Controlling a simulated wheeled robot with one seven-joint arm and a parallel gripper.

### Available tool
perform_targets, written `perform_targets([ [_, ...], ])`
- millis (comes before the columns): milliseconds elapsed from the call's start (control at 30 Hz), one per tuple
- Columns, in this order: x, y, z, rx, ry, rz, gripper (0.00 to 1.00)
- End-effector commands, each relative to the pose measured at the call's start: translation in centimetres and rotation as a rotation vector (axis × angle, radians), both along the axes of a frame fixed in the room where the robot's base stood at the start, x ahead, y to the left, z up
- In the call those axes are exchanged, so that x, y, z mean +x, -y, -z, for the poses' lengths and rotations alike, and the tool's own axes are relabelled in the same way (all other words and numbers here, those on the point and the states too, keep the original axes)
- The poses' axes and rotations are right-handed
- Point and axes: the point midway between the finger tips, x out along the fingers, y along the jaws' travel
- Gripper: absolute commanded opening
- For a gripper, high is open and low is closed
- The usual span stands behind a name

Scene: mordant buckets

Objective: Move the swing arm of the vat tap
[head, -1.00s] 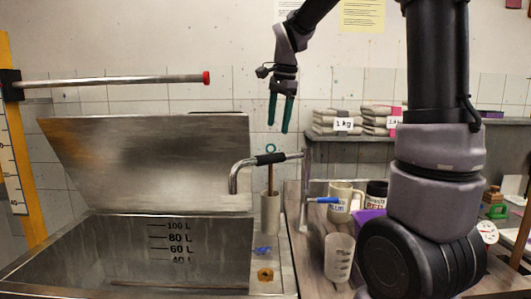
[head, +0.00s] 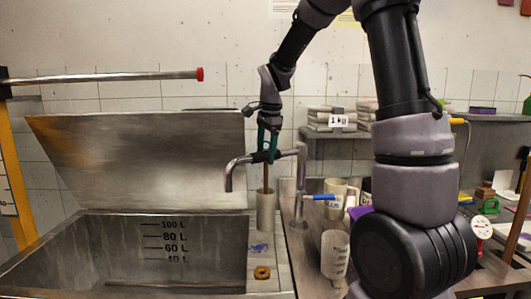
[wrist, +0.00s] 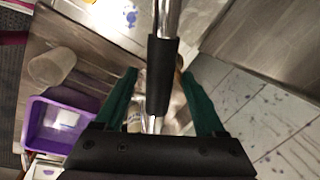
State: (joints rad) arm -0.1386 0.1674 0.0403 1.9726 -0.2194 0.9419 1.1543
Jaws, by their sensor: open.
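The vat tap's swing arm (head: 238,163) is a metal tube with a downturned spout at its left end, a black sleeve and an upright post (head: 301,185) at its right. My gripper (head: 268,156) is pointed down at the black sleeve, with its green fingers apart. In the wrist view, the black sleeve (wrist: 161,80) runs lengthwise between the two open fingers, with a gap on each side. The spout hangs near the vat's (head: 150,262) right rim. My fingers hide part of the sleeve in the head view.
The raised metal lid (head: 130,165) stands behind the vat. A grey cylinder (head: 266,213) with a wooden rod stands just below the swing arm. A clear beaker (head: 335,250), a mug (head: 338,192) and a purple tray (wrist: 50,122) are close on the right.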

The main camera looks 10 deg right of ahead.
Motion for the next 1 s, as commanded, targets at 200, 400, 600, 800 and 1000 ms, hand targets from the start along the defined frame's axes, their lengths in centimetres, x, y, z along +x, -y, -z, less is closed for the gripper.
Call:
perform_targets([
  [200,0.01,0.0,0.05,0.0,0.0,0.0,0.72],
  [400,0.0,-0.01,0.04,0.0,0.0,0.0,0.03],
  [600,0.01,-0.01,0.02,0.0,0.0,0.0,0.0],
  [800,0.01,-0.01,0.01,0.0,0.0,0.0,0.0],
  [1000,0.01,-0.01,0.01,0.0,0.0,0.001,0.0],
])
